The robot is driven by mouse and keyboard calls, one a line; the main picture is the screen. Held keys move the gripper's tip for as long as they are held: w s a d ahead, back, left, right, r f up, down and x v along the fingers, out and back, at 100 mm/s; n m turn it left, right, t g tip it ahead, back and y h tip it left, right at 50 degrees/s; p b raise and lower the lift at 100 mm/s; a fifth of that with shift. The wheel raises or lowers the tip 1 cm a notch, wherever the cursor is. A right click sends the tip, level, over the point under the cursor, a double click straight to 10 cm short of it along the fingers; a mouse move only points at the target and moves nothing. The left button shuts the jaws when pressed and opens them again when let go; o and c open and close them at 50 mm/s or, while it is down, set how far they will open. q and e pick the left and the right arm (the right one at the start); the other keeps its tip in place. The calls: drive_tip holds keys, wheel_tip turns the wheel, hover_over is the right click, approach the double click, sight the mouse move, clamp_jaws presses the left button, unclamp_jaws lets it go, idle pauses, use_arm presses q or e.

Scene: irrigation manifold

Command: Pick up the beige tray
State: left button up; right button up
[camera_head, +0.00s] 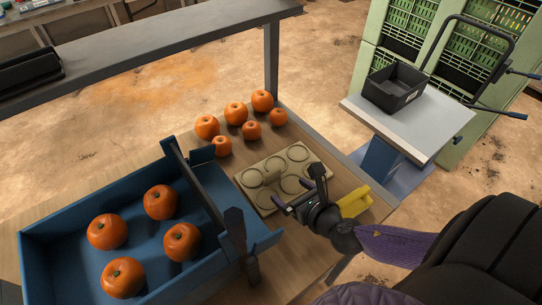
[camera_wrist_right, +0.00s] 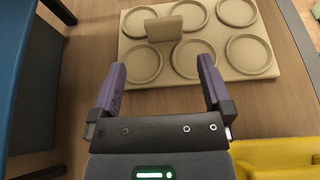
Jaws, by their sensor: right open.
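The beige tray (camera_head: 264,187) lies flat on the wooden table, with several round, empty recesses and a small upright tab in its middle. In the right wrist view the tray (camera_wrist_right: 187,72) lies ahead of the fingers, its tab (camera_wrist_right: 164,28) standing up beyond them. My right gripper (camera_head: 298,192) is at the tray's near right edge, its purple fingers spread apart. In the right wrist view the gripper (camera_wrist_right: 162,66) is open with nothing between the fingers; the fingertips overlap the tray's near edge in the picture. Whether they touch it I cannot tell. My left gripper is not in view.
A blue crate (camera_head: 62,235) with several orange fruits stands left of the tray. Several loose fruits (camera_head: 236,113) lie behind it. A yellow object (camera_head: 355,201) is right of my gripper. A black bin (camera_head: 394,88) sits on a cart (camera_head: 423,124) at right.

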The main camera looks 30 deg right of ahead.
sight(273, 174)
drive_tip(key=x, duration=0.3)
drive_tip(key=b+x, duration=0.1)
drive_tip(key=x, duration=0.2)
drive_tip(key=b+x, duration=0.1)
drive_tip(key=x, duration=0.2)
drive_tip(key=shift+w+d+r, duration=0.1)
drive_tip(key=shift+d+r, duration=0.05)
drive_tip(key=shift+d, duration=0.1)
drive_tip(key=shift+w, duration=0.2)
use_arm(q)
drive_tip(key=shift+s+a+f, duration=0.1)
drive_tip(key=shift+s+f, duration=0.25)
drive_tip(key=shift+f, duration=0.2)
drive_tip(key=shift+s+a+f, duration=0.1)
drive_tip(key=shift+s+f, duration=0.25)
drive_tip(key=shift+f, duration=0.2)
